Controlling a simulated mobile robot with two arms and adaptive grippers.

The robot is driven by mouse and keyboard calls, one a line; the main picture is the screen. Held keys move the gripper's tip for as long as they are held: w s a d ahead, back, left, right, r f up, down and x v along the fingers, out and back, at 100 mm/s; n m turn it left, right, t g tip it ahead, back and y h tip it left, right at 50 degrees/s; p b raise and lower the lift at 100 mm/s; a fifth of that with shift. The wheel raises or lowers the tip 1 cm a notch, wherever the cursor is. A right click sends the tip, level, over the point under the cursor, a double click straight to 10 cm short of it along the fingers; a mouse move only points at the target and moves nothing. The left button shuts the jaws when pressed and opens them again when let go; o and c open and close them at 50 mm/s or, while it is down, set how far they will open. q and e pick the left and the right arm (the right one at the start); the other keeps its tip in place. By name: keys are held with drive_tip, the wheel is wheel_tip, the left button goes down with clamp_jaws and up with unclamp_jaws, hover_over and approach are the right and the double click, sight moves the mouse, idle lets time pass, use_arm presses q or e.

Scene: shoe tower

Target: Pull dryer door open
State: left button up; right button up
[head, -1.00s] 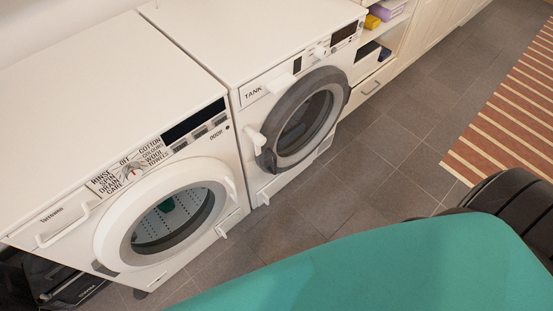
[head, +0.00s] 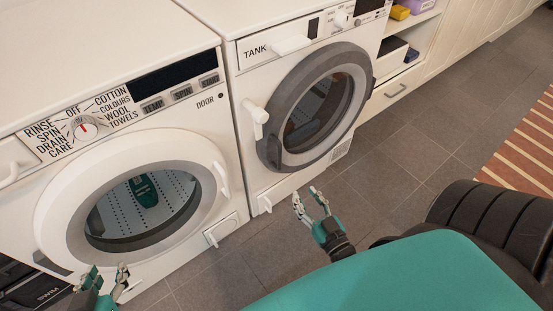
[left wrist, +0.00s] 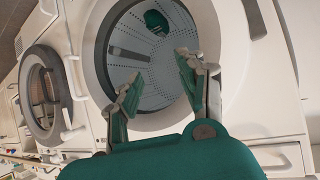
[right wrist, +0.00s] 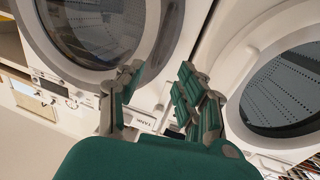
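The dryer, marked TANK, is the white machine on the right in the head view. Its round grey-rimmed door (head: 267,150) looks shut, with a white handle (head: 259,121) at its left edge. The door also shows in the left wrist view (left wrist: 35,128) and the right wrist view (right wrist: 155,40). My right gripper (head: 307,196) is open and empty, appearing below the door in the head view, apart from the handle. My left gripper (head: 107,270) is open and empty in front of the washing machine's lower door edge. Whether it touches the machine cannot be told.
The washing machine (head: 210,100) stands left of the dryer; its white-rimmed door (head: 60,215) is shut. A teal shape shows in its glass. Shelves and a drawer (head: 400,88) stand right of the dryer. Grey floor tiles (head: 400,150) are clear; a striped rug (head: 525,135) lies at right.

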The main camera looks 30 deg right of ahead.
drive_tip(key=b, duration=0.2)
approach(280, 158)
drive_tip(key=w, duration=0.7)
drive_tip(key=w+d+b, duration=0.1)
drive_tip(key=w, duration=0.2)
drive_tip(key=shift+d+f, duration=0.15)
drive_tip(key=shift+d, duration=0.05)
drive_tip(key=shift+w+b, duration=0.3)
use_arm(q)
drive_tip(key=w+d+r+t+h, duration=0.1)
drive_tip(key=w+r+t, duration=0.1)
drive_tip(key=r+t, duration=0.3)
drive_tip(key=w+d+r+t+h, duration=0.1)
drive_tip(key=r+t, duration=0.3)
drive_tip(key=r, duration=0.5)
drive_tip(key=shift+w+d+r+t+h, duration=0.4)
drive_tip(key=shift+d+h, duration=0.1)
drive_tip(key=shift+d, duration=0.1)
drive_tip(key=shift+f, duration=0.1)
use_arm(e)
clamp_jaws()
